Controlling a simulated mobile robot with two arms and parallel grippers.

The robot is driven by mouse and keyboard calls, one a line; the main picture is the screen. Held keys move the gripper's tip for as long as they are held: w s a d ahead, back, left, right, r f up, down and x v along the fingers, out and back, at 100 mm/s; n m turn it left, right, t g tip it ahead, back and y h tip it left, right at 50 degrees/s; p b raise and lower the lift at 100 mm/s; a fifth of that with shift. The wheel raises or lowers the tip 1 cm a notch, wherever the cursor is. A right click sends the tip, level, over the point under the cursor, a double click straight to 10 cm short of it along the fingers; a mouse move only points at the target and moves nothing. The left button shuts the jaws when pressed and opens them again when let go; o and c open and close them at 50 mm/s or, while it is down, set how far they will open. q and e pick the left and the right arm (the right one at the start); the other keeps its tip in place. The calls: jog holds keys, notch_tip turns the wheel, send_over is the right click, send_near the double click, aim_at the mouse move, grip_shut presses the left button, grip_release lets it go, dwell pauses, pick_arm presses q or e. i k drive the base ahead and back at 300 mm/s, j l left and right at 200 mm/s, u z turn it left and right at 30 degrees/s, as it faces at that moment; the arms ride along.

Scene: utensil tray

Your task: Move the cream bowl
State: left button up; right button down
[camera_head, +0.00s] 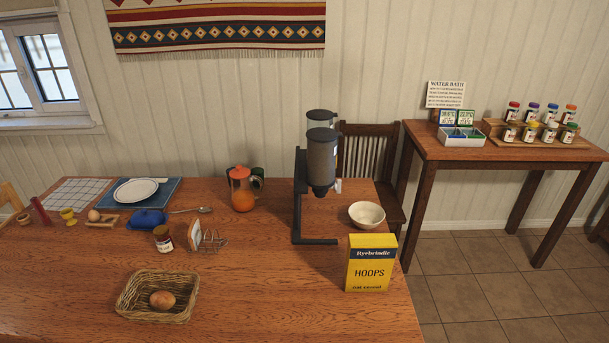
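The cream bowl (367,215) stands upright on the wooden table near its right edge. It looks empty. It is just right of the dark cereal dispenser (321,160) and behind the yellow cereal box (370,265). The box top comes close to the bowl's front in the picture; I cannot tell whether they touch. Neither of my grippers shows in the head view.
The wooden table (255,265) has free room at front centre. A wicker basket (133,309) holds a brown roll. A toast rack (213,240), jar (163,238), orange jug (242,190) and plate (135,191) stand left. A chair (372,158) is behind; a side table (490,151) is right.

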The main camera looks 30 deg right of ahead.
aim_at(367, 215)
jog(key=z, duration=1.3)
